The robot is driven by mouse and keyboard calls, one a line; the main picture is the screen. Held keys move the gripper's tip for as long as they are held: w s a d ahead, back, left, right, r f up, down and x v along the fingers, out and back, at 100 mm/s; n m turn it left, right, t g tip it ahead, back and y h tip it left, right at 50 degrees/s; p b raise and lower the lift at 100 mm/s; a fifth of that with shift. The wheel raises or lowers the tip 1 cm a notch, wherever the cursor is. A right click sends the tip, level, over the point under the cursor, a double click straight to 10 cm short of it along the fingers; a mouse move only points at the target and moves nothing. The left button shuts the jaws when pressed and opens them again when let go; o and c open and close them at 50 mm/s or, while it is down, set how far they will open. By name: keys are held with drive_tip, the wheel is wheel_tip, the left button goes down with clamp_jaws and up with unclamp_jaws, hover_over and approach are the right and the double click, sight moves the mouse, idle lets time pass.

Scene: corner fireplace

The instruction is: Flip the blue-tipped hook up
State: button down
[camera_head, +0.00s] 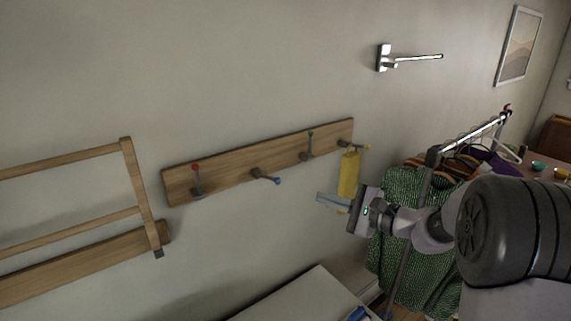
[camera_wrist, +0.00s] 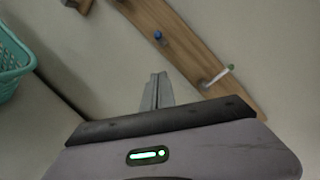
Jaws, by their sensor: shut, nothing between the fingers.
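The blue-tipped hook (camera_head: 265,176) is on the wooden wall board. It is folded down, sticking out from the board with its blue tip low and to the right. In the wrist view the blue-tipped hook (camera_wrist: 159,37) shows beyond my fingertips. My gripper (camera_head: 320,198) is shut and empty, below and right of the hook and apart from it. My gripper's closed fingers also show in the wrist view (camera_wrist: 158,76).
On the same board (camera_head: 225,178), the red-tipped hook (camera_head: 196,180) and green-tipped hook (camera_head: 308,146) stand up. A yellow item (camera_head: 349,174) hangs from the right-end hook, close above my gripper. A clothes rack with green garments (camera_head: 400,205) stands right. A white surface (camera_head: 300,298) lies below.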

sight(269, 178)
drive_tip(key=shift+w+d, duration=0.3)
drive_tip(key=shift+d, duration=0.05)
drive_tip(key=shift+a, duration=0.1)
drive_tip(key=w+a+p, duration=0.2)
drive_tip(key=w+a, duration=0.3)
drive_tip(key=a, duration=0.5)
drive_tip(key=shift+w+r+p, duration=0.3)
drive_tip(key=shift+r, duration=0.15)
drive_tip(key=shift+r, duration=0.1)
